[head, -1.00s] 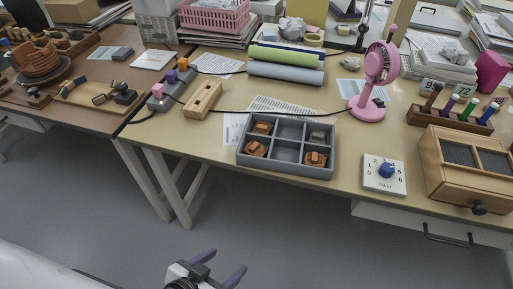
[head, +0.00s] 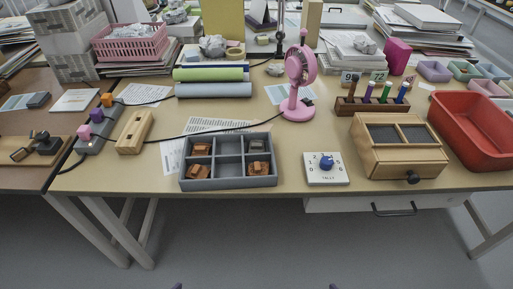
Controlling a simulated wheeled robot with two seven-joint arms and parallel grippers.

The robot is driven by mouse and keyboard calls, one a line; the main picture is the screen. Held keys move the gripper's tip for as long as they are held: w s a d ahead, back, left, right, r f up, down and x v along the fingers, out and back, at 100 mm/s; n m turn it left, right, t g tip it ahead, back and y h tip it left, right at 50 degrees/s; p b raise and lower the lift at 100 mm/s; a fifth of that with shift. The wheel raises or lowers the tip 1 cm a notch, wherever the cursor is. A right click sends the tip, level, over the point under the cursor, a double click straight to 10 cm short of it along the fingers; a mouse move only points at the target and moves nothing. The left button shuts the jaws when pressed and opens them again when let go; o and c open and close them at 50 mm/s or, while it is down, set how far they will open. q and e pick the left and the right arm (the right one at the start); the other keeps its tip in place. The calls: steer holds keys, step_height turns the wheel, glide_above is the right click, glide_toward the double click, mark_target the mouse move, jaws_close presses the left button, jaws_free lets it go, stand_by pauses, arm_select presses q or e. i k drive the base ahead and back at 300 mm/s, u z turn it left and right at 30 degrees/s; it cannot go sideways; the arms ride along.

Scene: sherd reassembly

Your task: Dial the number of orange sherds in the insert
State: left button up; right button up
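The grey insert (head: 229,184) has six compartments, three across and two deep. Orange-brown sherds lie in the back left compartment (head: 201,149), the front left (head: 199,172) and the front right (head: 258,168). A greyish sherd (head: 257,146) lies in the back right. The two middle compartments look empty. The white tally dial (head: 325,180) with a blue knob (head: 326,162) stands right of the insert; the knob's setting is too small to read. Only small purple tips show at the bottom edge, apparently my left gripper (head: 178,286) and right gripper (head: 333,286), far from the dial.
A wooden box with a knobbed drawer (head: 398,160) stands right of the dial, with a red bin (head: 470,130) beyond it. A pink fan (head: 298,85) and a marker rack (head: 372,105) stand behind. Bare table lies around the dial.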

mark_target(326, 162)
steer(key=k, duration=0.5)
steer(key=u, duration=0.95)
steer(key=i, duration=1.05)
steer(key=z, duration=1.1)
